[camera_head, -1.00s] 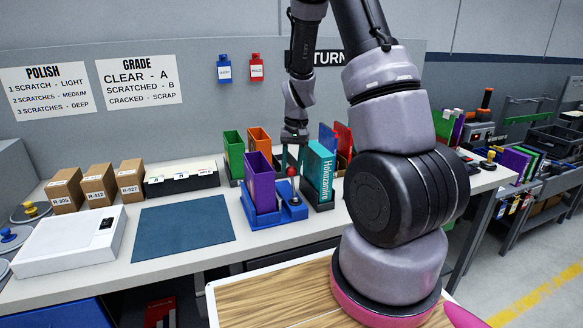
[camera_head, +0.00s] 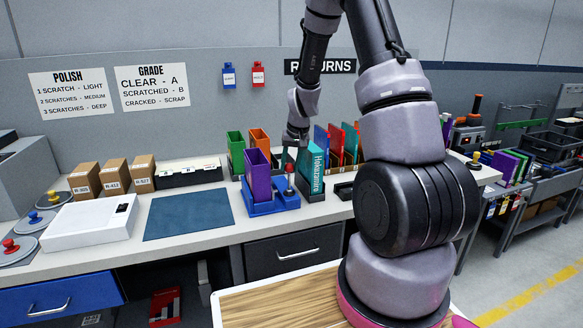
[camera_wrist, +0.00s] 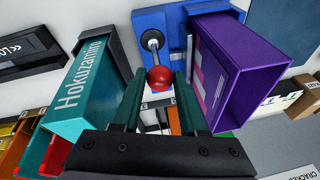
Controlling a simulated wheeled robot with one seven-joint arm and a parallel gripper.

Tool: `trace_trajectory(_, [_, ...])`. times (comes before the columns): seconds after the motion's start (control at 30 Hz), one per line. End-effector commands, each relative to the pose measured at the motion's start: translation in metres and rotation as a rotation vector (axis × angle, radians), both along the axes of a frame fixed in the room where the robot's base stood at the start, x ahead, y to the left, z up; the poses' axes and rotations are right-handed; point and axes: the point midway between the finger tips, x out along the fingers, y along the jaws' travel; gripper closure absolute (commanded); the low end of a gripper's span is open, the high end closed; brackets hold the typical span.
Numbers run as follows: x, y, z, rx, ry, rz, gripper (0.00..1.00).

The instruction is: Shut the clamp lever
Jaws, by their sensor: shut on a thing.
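The clamp lever has a metal stem and a red ball knob (camera_wrist: 160,78); the red knob (camera_head: 290,168) also shows small in the head view. It stands on a blue clamp base (camera_head: 286,202) on the bench. A purple case (camera_head: 258,178) is seated in the base, left of the lever in the head view and right of it in the wrist view (camera_wrist: 226,65). My gripper (camera_wrist: 160,82) has its two dark green fingers on either side of the knob and is shut on it. In the head view the lever looks roughly upright.
A teal Hokuzamiro case (camera_wrist: 85,90) stands close beside my fingers, in a black holder. Green (camera_head: 236,152) and orange (camera_head: 259,143) bins stand behind the base. A dark blue mat (camera_head: 188,214) lies clear on the bench to the left.

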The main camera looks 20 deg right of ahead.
Motion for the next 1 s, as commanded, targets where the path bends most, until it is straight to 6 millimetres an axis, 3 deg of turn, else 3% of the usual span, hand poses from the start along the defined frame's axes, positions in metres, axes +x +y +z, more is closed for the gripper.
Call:
trace_trajectory(0.4, [-0.033, -0.001, -0.01, 0.002, 0.011, -0.003, 1.0])
trace_trajectory(1.0, [-0.042, -0.002, -0.017, 0.001, 0.014, -0.004, 1.0])
